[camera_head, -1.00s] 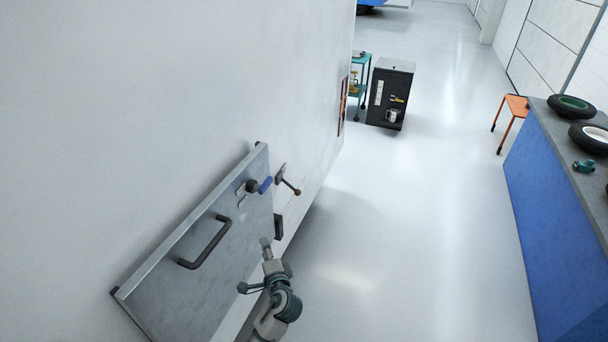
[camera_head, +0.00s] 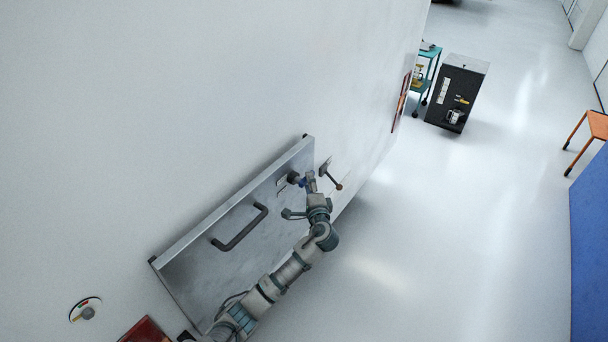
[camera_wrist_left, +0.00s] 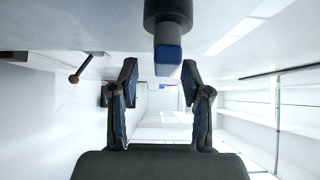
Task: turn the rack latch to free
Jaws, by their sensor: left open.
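The rack latch appears to be the lever with a dark round hub (camera_head: 293,178) and a blue grip, near the upper right corner of a grey metal panel on the white wall. My left gripper (camera_head: 311,182) is at this lever and partly covers the blue grip in the head view. In the left wrist view the blue grip (camera_wrist_left: 167,58) hangs from its dark hub, and its end appears between the open fingertips (camera_wrist_left: 160,70). I cannot tell whether either finger touches it. My right gripper is not in view.
A thin rod with a brown ball end (camera_head: 338,186) sticks out just right of my left gripper. A dark bar handle (camera_head: 240,228) is on the grey panel (camera_head: 205,265). The floor between is clear.

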